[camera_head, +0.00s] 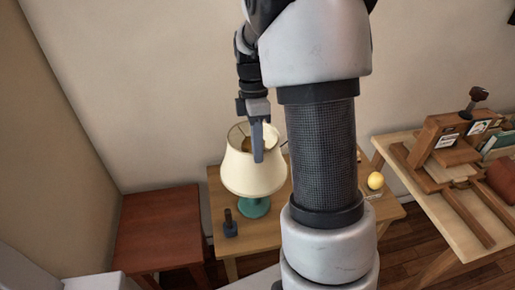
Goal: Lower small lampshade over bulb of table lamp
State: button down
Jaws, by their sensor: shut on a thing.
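The small cream lampshade (250,175) sits around the upper part of the table lamp. The lamp's teal base (255,207) shows below the shade's lower rim and stands on the wooden table (255,240). A brownish-gold part shows inside the open top of the shade; I cannot tell whether it is the bulb. My gripper (258,152) comes down from above at the shade's top right rim and is shut on the lampshade. The shade looks about upright. Whether it rests on the lamp or hangs just above its seat is hidden.
A small dark upright object (230,225) stands left of the lamp base. A yellow ball (375,180) is on the table's right side. A bare reddish table (158,228) is at left. A lighter table (430,200) with a wooden rack is at right. My arm hides the middle.

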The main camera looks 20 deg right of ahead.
jog(key=c, duration=1.9)
grip_release()
jog(key=shift+o, duration=0.2)
jog(key=p+v, duration=0.2)
jog(key=v, duration=1.5)
jog(key=s+a+r+m+t+p, duration=0.2)
jog(key=s+a+r+m+t, duration=0.3)
jog(key=s+m, duration=0.4)
jog(key=s+a+f+m+t+p, duration=0.1)
jog(key=s+a+m+t, duration=0.2)
jog(key=s+m, duration=0.3)
jog(key=s+a, duration=0.1)
jog(key=s, duration=0.3)
jog(key=shift+f+t+h+p, duration=0.3)
jog(key=shift+f+p, duration=0.05)
